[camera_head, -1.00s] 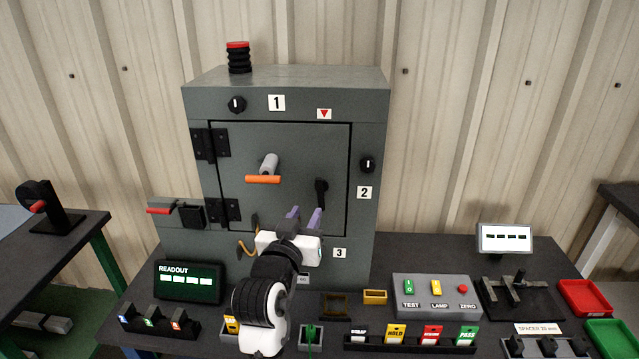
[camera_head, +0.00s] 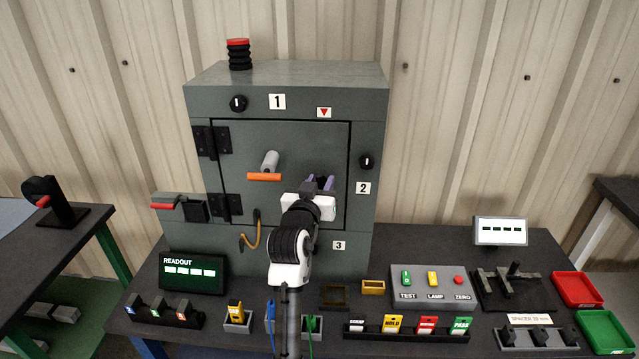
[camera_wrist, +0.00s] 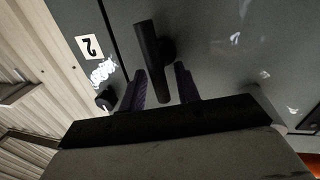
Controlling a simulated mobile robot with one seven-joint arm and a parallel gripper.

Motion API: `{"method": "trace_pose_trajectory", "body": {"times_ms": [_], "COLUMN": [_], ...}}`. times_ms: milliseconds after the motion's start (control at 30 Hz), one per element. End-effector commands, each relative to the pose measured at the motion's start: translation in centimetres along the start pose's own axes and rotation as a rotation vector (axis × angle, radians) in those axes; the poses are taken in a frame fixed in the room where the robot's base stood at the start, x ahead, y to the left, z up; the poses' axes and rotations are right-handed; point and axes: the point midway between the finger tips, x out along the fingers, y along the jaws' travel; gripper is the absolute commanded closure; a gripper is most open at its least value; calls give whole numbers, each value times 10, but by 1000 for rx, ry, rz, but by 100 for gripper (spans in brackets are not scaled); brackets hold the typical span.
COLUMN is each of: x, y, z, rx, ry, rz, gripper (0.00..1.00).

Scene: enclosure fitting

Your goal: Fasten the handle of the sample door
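The sample door (camera_head: 300,140) is the grey front panel of the large enclosure, flush in its frame and hinged at the left. Its black lever handle (camera_wrist: 150,50) shows in the wrist view, its free end reaching between my two purple fingers. My gripper (camera_wrist: 160,70) is open, one finger on each side of the lever, with a visible gap on both sides. In the head view my gripper (camera_head: 319,183) is in front of the door's lower right, largely hiding the handle. Whether the latch is engaged cannot be seen.
An orange bar (camera_head: 264,177) on a grey post sticks out of the door, left of my gripper. A black knob (camera_head: 366,161) is on the frame at right. Below are a brown cable (camera_head: 251,237), the button box (camera_head: 431,287) and several tag holders on the bench.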

Motion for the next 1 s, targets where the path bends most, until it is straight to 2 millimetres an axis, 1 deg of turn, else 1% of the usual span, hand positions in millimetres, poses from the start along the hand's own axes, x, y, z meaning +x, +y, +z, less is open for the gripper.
{"method": "trace_pose_trajectory", "body": {"times_ms": [33,233,400,567,767,800,933,1000], "x": [0,0,0,0,0,0,0,0], "y": [0,0,0,2,2,2,2,2], "z": [0,0,1,1,0,0,0,0], "rx": [0,0,14,102,107,107,106,106], "ry": [0,0,-2,-19,-21,-21,-21,-21], "rz": [0,0,0,0,0,0,-1,-1], "gripper": [73,99,100,100,100,84,68,68]}}
